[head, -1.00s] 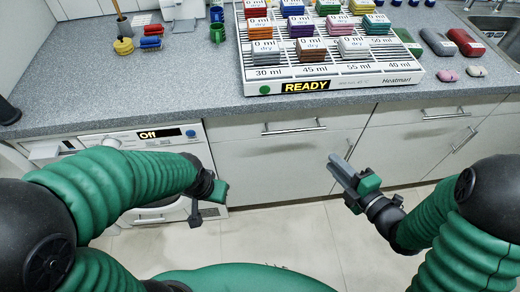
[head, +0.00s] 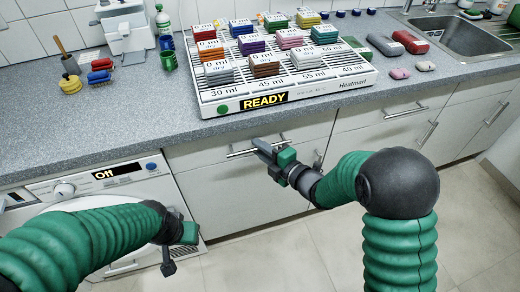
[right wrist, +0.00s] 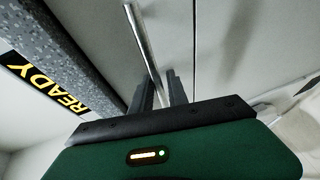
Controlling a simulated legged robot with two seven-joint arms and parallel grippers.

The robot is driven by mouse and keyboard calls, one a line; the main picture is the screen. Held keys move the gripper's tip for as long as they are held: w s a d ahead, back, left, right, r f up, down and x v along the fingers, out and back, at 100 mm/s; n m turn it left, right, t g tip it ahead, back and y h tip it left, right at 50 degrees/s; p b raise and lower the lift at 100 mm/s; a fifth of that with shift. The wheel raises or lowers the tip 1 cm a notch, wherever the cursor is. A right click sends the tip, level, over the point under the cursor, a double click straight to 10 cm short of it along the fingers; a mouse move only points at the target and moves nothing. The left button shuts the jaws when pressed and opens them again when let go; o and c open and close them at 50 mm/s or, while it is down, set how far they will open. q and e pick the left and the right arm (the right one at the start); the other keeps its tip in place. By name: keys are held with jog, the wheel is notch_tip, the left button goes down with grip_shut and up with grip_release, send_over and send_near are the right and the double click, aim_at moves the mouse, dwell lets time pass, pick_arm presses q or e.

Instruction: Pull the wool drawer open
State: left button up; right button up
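A white drawer front (head: 232,190) under the worktop has a long metal bar handle (head: 240,153). It sits flush with the cabinet and looks closed; no wool label is visible. My right gripper (head: 263,148) is at the middle of this handle. In the right wrist view the handle bar (right wrist: 143,45) runs down between the two dark fingers of the right gripper (right wrist: 160,92), which stand apart with the bar between them. My left gripper (head: 170,262) hangs low in front of the washing machine, away from the drawer; its fingers are too unclear to judge.
The washing machine (head: 105,187), showing "Off", stands left of the drawer. A rack marked READY (head: 300,100) with several coloured stacks stands on the worktop (head: 130,130) above. More drawers with bar handles (head: 405,112) lie to the right. The floor (head: 280,245) in front is clear.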

jog(key=shift+c, duration=0.4)
grip_shut()
jog(key=shift+s+f, duration=0.1)
jog(key=shift+f, duration=0.05)
dwell(0.9)
